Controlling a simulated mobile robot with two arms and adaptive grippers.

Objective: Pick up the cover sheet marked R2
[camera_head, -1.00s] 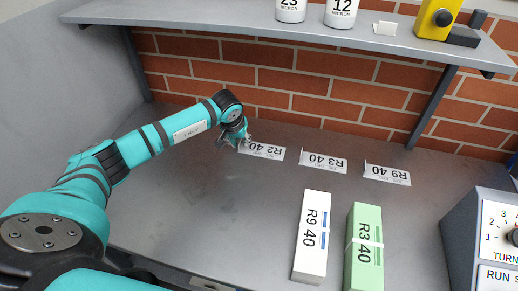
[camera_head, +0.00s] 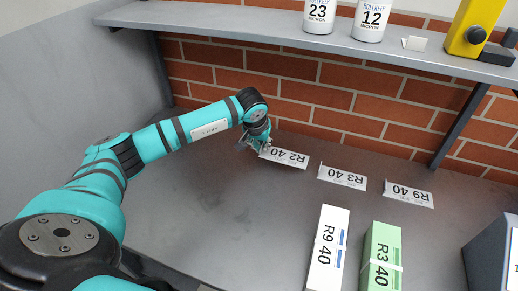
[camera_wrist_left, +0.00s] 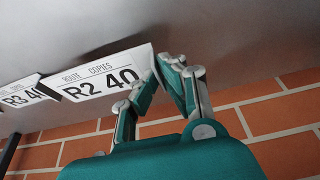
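The cover sheet marked R2 (camera_head: 285,158) is a flat white card printed "R2 40", leftmost in a row on the grey worktop. It shows in the left wrist view too (camera_wrist_left: 95,78). My left gripper (camera_head: 262,148) is low at the sheet's left end. My right gripper is not in view.
Cover sheets R3 (camera_head: 342,178) and R9 (camera_head: 409,195) lie to the right. A white R9 bundle (camera_head: 327,250) and a green R3 bundle (camera_head: 381,258) are nearer. A brick wall (camera_head: 340,100) and a shelf (camera_head: 250,25) bound the back.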

